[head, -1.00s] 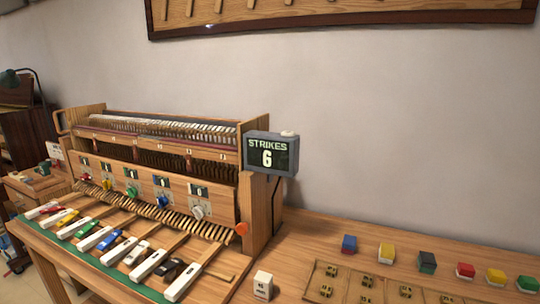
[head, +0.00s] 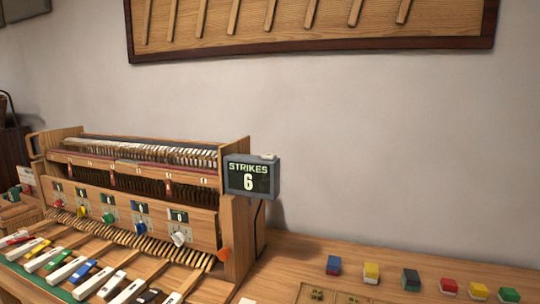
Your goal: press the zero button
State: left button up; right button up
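A dark grey counter box (head: 252,180) stands at the right end of the wooden keyboard instrument. Its screen reads "STRIKES 6". A small pale button-like piece (head: 268,156) sits on top of the box, near its right side. I see no readable "zero" label on it. Neither of my grippers is in view.
The wooden instrument (head: 237,240) has several keys, coloured knobs and an orange piece (head: 223,254) at its right end. Coloured blocks, including a blue one (head: 333,265) and a red one (head: 449,285), stand in a row on the bench (head: 290,262). A framed wooden board hangs above.

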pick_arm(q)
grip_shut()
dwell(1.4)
